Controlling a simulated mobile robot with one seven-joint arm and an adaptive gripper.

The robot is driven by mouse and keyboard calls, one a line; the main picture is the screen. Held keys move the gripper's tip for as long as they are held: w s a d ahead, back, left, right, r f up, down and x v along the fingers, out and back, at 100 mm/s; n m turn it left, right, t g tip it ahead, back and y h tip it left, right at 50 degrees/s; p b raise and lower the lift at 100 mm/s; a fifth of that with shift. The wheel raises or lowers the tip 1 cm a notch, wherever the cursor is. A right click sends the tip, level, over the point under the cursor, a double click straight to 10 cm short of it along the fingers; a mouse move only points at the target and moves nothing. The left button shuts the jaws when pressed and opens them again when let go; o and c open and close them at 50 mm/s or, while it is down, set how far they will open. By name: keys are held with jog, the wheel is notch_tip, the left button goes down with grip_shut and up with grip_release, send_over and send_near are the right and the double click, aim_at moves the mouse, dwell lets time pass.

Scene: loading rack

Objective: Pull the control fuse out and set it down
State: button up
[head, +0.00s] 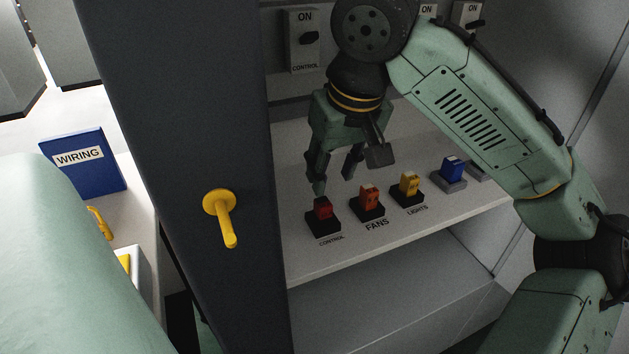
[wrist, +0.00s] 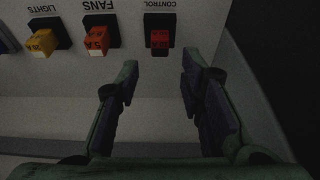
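The control fuse (head: 322,208) is a red block seated in a black holder on the cabinet shelf, above the label CONTROL. In the wrist view the control fuse (wrist: 159,39) sits just beyond the fingertips, roughly between them and a little left of the middle of the gap. My gripper (head: 334,180) is open and empty, pointing down just above and behind the fuse row. In the wrist view my gripper (wrist: 158,76) shows both fingers wide apart, with nothing between them. The fingers appear apart from the fuse.
The orange FANS fuse (head: 369,197) and yellow LIGHTS fuse (head: 409,186) stand close to the right. A blue fuse (head: 451,170) is further right. The dark cabinet door (head: 180,130) with its yellow handle (head: 220,212) stands at the left. The shelf front (head: 400,245) has bare strips.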

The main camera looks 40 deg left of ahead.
aim_at(324, 203)
jog(key=b+x, duration=0.4)
jog(key=x, duration=0.2)
jog(key=shift+f, duration=0.4)
jog(key=shift+x, duration=1.2)
grip_shut()
jog(key=shift+a+r, duration=0.1)
jog(key=shift+r+p, duration=1.8)
jog(key=shift+r, duration=1.15)
